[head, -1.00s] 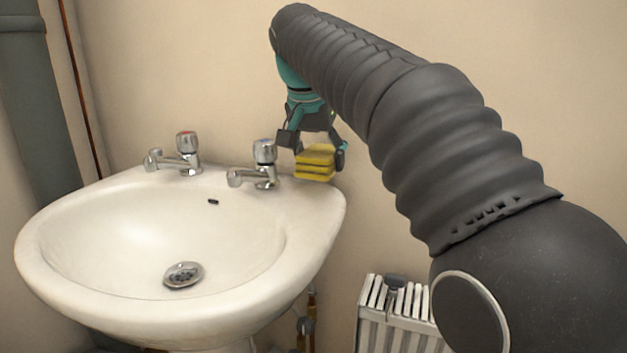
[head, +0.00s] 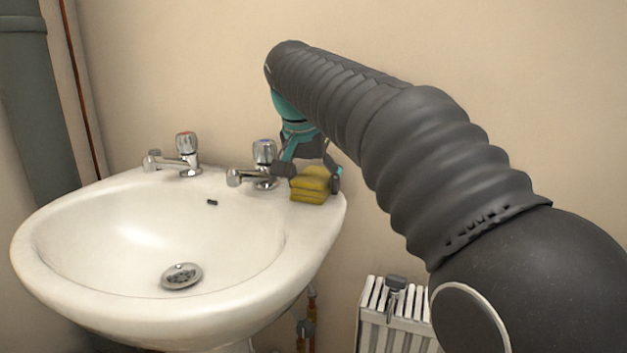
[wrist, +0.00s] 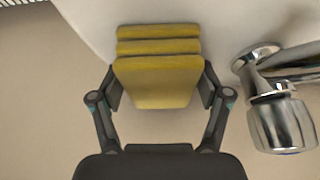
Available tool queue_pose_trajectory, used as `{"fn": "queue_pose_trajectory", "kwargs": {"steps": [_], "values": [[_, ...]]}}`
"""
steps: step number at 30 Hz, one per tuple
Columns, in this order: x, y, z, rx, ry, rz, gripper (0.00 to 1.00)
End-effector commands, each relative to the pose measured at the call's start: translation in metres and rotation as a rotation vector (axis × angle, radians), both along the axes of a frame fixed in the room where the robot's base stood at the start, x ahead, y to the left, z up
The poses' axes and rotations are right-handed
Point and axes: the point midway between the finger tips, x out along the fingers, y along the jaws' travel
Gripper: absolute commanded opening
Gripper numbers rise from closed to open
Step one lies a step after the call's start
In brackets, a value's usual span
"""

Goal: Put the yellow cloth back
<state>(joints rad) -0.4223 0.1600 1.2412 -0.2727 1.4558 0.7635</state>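The yellow cloth (head: 310,188) is a folded, layered block at the back right corner of the white basin (head: 120,308), right of the blue-marked tap. My gripper (head: 310,176) points down over it, with one finger at each side. In the wrist view the cloth (wrist: 158,75) fills the space between the fingertips (wrist: 160,88), which meet its side edges. The gripper is shut on the cloth. The cloth is at or just above the basin's rim; I cannot tell whether its underside touches.
The blue-marked tap (head: 263,163) stands close to the left of my gripper; it also shows in the wrist view (wrist: 280,115). A red-marked tap (head: 187,152) is farther left. The wall is close behind. A white radiator (head: 395,322) is below right.

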Motion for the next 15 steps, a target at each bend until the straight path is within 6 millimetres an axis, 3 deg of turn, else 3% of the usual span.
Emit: {"fn": "queue_pose_trajectory", "kwargs": {"steps": [10, 15], "values": [[0.000, 0.000, 0.001, 0.000, 0.000, 0.000, 0.92], [-0.002, 0.001, 0.012, 0.001, -0.003, 0.001, 0.92]]}}
